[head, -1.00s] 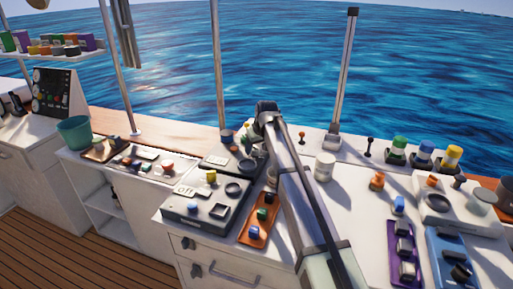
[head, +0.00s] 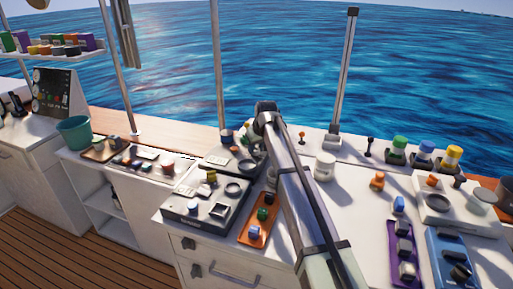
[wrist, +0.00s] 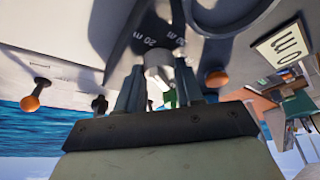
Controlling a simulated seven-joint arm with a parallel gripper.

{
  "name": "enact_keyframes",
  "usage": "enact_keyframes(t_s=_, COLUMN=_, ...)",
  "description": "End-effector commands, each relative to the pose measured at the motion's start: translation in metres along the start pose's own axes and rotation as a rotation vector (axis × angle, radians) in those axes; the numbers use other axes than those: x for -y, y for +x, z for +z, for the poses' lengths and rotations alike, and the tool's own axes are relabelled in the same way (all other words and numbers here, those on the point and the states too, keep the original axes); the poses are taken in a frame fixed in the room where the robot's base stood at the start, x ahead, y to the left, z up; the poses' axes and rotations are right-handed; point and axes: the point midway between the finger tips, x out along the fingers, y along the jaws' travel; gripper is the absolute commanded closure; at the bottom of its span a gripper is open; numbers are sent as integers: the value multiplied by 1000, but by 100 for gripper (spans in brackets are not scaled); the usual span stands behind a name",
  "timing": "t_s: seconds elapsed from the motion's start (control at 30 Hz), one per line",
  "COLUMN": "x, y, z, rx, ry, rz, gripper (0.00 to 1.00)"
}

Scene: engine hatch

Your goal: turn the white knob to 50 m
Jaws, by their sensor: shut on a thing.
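In the wrist view, my gripper (wrist: 159,74) is shut on the white knob (wrist: 157,57), with one finger on each side of it. The knob is small and mostly hidden between the fingers. Beside it the dark dial face (wrist: 160,22) carries white marks; one reads 20 m, and another near the right finger is too unclear to read surely. A 50 m mark is not visible. In the head view my arm covers the knob and most of the gripper.
An orange-tipped lever (wrist: 31,103) and an orange knob (wrist: 217,79) flank the gripper in the wrist view. In the head view an orange tray (head: 258,228), a white cylinder (head: 324,167) and a purple tray (head: 403,262) crowd the console. Several coloured knobs stand at the right.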

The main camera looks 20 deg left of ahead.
Motion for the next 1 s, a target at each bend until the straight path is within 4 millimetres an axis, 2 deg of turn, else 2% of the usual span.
enact_keyframes(t_s=0.27, x=2, y=0, z=0, rx=2, ry=127, rz=54, gripper=94)
enact_keyframes(t_s=1.0, x=6, y=2, z=-3, rx=1, ry=764, rz=319, gripper=94)
